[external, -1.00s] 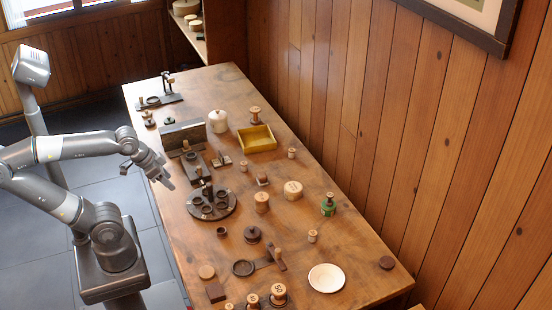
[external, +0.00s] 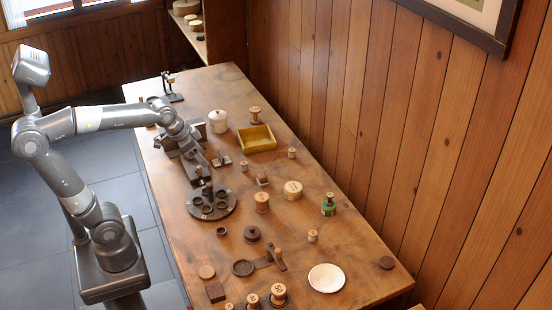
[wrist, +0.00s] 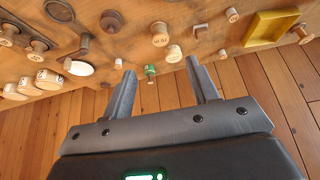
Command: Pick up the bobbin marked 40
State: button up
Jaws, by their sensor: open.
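Several pale wooden bobbins with dark numbers on top stand at the near end of the table, one of them a numbered bobbin (external: 278,290) in the external view. Numbered bobbins (wrist: 47,78) also show at the left edge of the wrist view. The numbers are too small or angled to tell which is 40. My gripper (external: 206,160) is open and empty above the table's left side, near the dark blocks and well away from those bobbins. Its two fingers (wrist: 160,68) are spread apart in the wrist view, with nothing held between them.
A dark round stand (external: 230,211) with cups is near my gripper. A yellow tray (external: 270,139), a white lidded jar (external: 218,121), a green spool (external: 328,207) and a pale plate (external: 326,278) are on the table (external: 350,245). A plank wall borders its right side.

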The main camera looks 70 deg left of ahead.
jog(key=w+a, duration=0.4)
jog(key=w, duration=0.9)
jog(key=m+h, duration=0.1)
jog(key=m, duration=0.1)
send_over(291, 150)
jog(key=s, duration=0.5)
notch_tip(291, 150, down, 18)
jog(key=x, duration=0.2)
jog(key=a+x, duration=0.1)
jog(key=x, duration=0.1)
jog(key=shift+w+f, duration=0.1)
jog(key=shift+f, duration=0.2)
jog(key=shift+w+x, duration=0.25)
jog(key=shift+x, duration=2.9)
jog(key=shift+d+r, duration=0.1)
jog(key=shift+r, duration=0.05)
jog(key=c, duration=1)
